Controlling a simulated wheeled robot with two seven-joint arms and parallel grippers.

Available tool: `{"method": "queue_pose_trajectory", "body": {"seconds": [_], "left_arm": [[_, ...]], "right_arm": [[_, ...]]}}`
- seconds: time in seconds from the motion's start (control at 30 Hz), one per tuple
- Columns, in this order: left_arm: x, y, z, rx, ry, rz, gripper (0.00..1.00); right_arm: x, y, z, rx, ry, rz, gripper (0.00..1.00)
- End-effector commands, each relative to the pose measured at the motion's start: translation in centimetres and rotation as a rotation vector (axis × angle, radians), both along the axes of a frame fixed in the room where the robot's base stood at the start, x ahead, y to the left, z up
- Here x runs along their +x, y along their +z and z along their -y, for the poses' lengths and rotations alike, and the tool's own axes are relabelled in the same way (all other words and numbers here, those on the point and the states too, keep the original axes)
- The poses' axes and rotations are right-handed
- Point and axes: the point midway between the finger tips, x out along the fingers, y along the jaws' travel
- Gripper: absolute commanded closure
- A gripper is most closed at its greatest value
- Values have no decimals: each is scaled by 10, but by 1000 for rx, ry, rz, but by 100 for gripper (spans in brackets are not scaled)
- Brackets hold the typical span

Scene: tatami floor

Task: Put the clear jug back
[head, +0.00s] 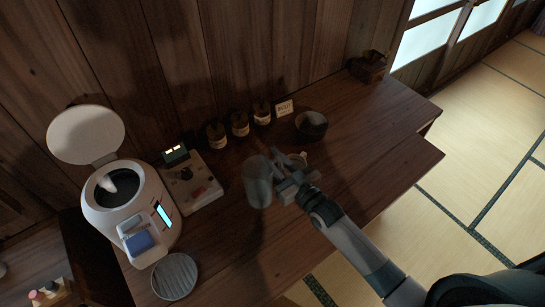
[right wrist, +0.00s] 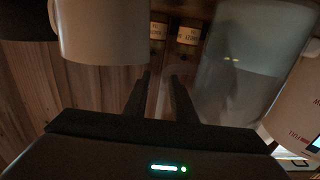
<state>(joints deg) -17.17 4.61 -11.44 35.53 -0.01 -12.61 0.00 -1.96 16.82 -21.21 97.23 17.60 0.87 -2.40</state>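The clear jug (head: 257,183) stands upright on the dark wooden counter, near the middle of the head view. My right gripper (head: 281,169) is just to its right, with its fingers pointing toward the jug. In the right wrist view the see-through jug (right wrist: 243,75) fills the right side. The two dark fingers of my right gripper (right wrist: 163,84) are apart, and a faint clear curve, apparently the jug's handle, shows between or just beyond their tips. I cannot tell whether they touch it. My left gripper is not in view.
A white rice cooker (head: 112,207) stands open at left, beside a device with a small display (head: 190,180). A ribbed round plate (head: 175,277) lies in front.

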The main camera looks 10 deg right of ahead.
Motion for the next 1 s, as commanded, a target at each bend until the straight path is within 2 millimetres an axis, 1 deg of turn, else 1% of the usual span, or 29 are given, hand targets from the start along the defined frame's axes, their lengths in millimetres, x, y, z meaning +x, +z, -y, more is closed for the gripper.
{"method": "queue_pose_trajectory", "body": {"seconds": [0.13, 0.27, 0.47, 0.6, 0.8, 1.0], "left_arm": [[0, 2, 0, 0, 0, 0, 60], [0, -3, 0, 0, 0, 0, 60], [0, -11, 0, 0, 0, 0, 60], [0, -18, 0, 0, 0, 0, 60], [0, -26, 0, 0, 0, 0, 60], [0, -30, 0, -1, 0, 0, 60]], "right_arm": [[-1, 3, 0, 0, 0, 0, 76], [-11, 1, 4, 0, 0, -1, 76], [-37, -1, 15, 0, 0, -2, 76], [-60, -1, 24, -1, 0, -2, 76], [-89, 0, 37, -1, 0, -1, 76], [-107, 1, 44, 0, 0, -1, 76]]}}
